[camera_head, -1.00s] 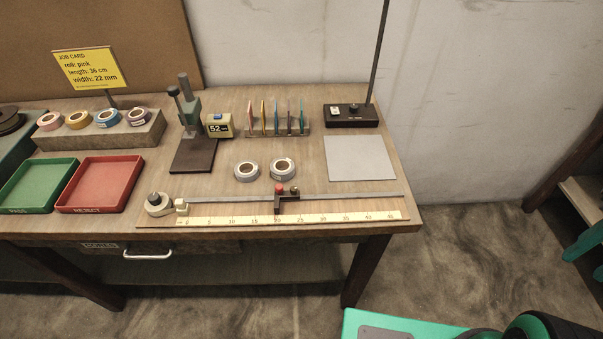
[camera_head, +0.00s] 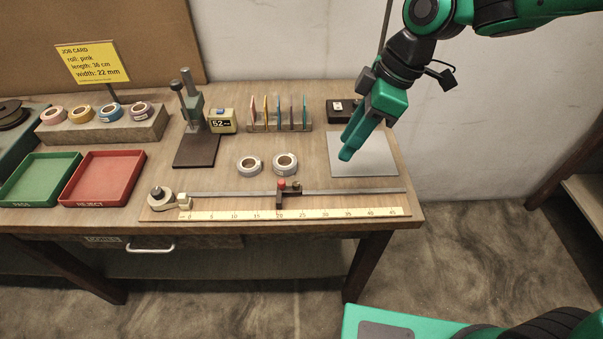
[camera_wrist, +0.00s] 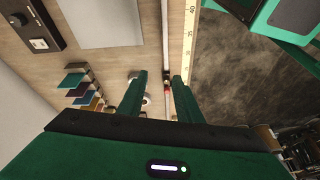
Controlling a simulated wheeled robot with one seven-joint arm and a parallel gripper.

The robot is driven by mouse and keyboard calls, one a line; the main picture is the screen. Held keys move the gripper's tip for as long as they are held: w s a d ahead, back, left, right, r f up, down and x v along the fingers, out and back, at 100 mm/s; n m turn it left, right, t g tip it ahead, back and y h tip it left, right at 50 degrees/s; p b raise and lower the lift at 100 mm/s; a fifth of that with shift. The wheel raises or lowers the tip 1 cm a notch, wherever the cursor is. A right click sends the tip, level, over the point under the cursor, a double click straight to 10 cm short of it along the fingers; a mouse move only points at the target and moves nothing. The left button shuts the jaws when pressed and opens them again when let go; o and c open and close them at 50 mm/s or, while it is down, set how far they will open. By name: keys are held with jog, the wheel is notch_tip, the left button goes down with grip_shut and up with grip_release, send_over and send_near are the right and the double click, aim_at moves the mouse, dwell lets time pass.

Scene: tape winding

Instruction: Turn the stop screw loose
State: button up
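The stop (camera_head: 280,199) sits on the metal rail (camera_head: 225,194) along the ruler (camera_head: 240,215), near the 20 mark. It carries a red knob (camera_head: 282,184) on top and a small dark brass-brown knob (camera_head: 296,187) at its right; I cannot tell which is the stop screw. My gripper (camera_head: 350,148) is above the grey mat, up and to the right of the stop, touching nothing. In the wrist view my gripper (camera_wrist: 158,78) has its two green fingers apart with nothing held, and the rail (camera_wrist: 165,40) runs between them. The stop is partly hidden there.
Two grey tape rolls (camera_head: 249,165) lie just behind the rail. A grey mat (camera_head: 375,168) lies at the right, with a black box (camera_head: 340,110) behind it. A job card (camera_head: 92,63) reads pink, 36 cm, 22 mm. Red (camera_head: 104,179) and green (camera_head: 38,181) trays stand left.

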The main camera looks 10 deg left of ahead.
aim_at(297, 183)
jog(key=s+a+f, duration=0.1)
jog(key=a+f, duration=0.2)
jog(key=s+a+f+n, duration=0.1)
jog(key=a+f, duration=0.2)
jog(key=s+a+f+n, duration=0.1)
jog(key=a+f, duration=0.2)
jog(key=f, duration=0.1)
jog(key=shift+a+g, duration=0.1)
jog(key=shift+g, duration=0.2)
jog(key=shift+w, duration=0.1)
grip_shut()
